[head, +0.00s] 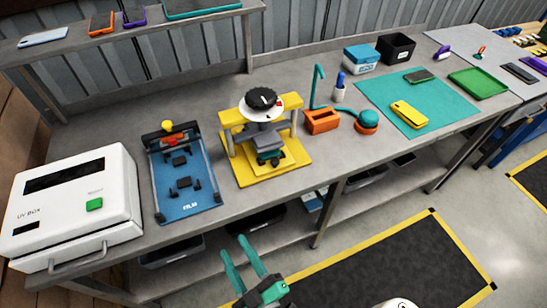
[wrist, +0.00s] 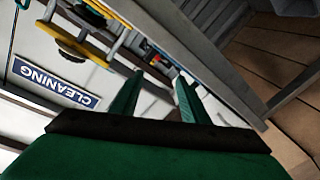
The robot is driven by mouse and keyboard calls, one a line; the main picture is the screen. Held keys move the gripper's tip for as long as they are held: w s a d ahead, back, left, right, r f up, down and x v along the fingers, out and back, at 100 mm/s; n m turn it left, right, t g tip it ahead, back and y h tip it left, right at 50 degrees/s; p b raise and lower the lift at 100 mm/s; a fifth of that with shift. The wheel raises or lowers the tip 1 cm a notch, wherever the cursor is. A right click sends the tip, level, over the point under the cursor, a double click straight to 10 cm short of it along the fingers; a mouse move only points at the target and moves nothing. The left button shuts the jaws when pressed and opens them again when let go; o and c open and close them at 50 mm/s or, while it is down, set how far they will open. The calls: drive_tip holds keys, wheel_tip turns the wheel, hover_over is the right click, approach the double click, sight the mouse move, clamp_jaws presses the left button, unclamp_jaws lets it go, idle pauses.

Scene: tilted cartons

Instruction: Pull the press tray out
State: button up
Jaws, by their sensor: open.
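The press (head: 262,118) stands on the grey bench, with a yellow frame and base, a white dial and a black knob on top. Its tray (head: 268,155) shows as a dark and green piece low in the frame, above the yellow base. How far the tray sits in or out I cannot tell. My gripper (head: 238,250) has green fingers and is open and empty, in front of the bench and below its front edge. In the wrist view my gripper's fingers (wrist: 160,95) are apart with nothing between them.
A white UV box (head: 75,205) and a blue film board (head: 183,180) stand left of the press. The bench's front edge lies between my gripper and the press.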

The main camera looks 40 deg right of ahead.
drive_tip(key=w+d+r+t+h, duration=0.1)
drive_tip(key=w+d+r+h, duration=0.55)
drive_tip(key=d+r, duration=0.35)
drive_tip(key=w+d+r+h, duration=0.5)
drive_tip(key=w+d+r, duration=0.35)
drive_tip(key=r, duration=0.35)
drive_tip(key=s+d+r+m+g+h, duration=0.3)
drive_tip(key=s+d+r+m+g, duration=0.2)
drive_tip(key=d+m+g, duration=0.4)
drive_tip(key=s+d+r+m+g+h, duration=0.3)
drive_tip(key=s+d+r+m+g, duration=0.25)
drive_tip(key=d+g, duration=0.35)
drive_tip(key=n+t+y, duration=0.2)
drive_tip(key=t+y, duration=0.1)
drive_tip(key=y, duration=1.4)
approach(275, 160)
drive_tip(key=shift+h, duration=0.25)
drive_tip(key=x, duration=0.7)
drive_tip(key=shift+w+a+f, duration=0.15)
drive_tip(key=shift+a+f, duration=0.05)
drive_tip(key=shift+f, duration=0.2)
